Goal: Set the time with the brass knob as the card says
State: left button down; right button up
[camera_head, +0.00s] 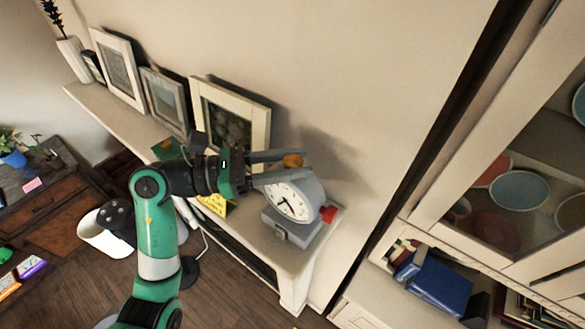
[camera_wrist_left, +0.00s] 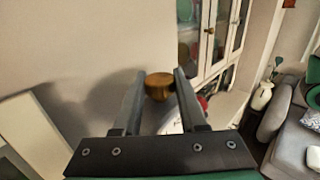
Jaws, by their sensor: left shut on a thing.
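The grey clock (camera_head: 309,195) stands on a grey base at the near right end of the long shelf. Its white dial (camera_head: 290,203) faces left and toward me. Dark hands show, but I cannot read the time exactly. The brass knob (camera_head: 292,160) is at the top of the clock. My left gripper (camera_head: 299,164) reaches in from the left and is shut on the knob. In the left wrist view the knob (camera_wrist_left: 158,86) lies between the two fingertips. A yellow card (camera_head: 213,205) on the shelf is partly hidden by my gripper, its writing unreadable. My right gripper is out of view.
Framed pictures (camera_head: 232,109) lean on the wall behind the arm. A red piece (camera_head: 328,213) sits at the clock's right side. The shelf's front edge (camera_head: 262,262) is close to the clock base. A cabinet with plates (camera_head: 519,189) and blue books (camera_head: 440,287) stands at right.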

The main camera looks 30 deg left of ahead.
pick_arm(q)
jog(key=m+g+h+b, duration=0.1)
jog(key=m+g+b, duration=0.1)
jog(key=g+b, duration=0.1)
jog(key=m+g+h+b, duration=0.1)
jog(key=shift+f+g+h, duration=0.25)
jog(key=shift+g+h, duration=0.05)
jog(key=shift+r+m+g+h+b, duration=0.2)
jog(key=shift+m+g+h+b, duration=0.2)
jog(key=shift+m+g+b, duration=1.2)
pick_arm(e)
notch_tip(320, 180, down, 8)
pick_arm(q)
jog(key=shift+g, duration=0.4)
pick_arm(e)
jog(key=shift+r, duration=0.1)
pick_arm(q)
jog(key=shift+c, duration=2.3)
grip_release()
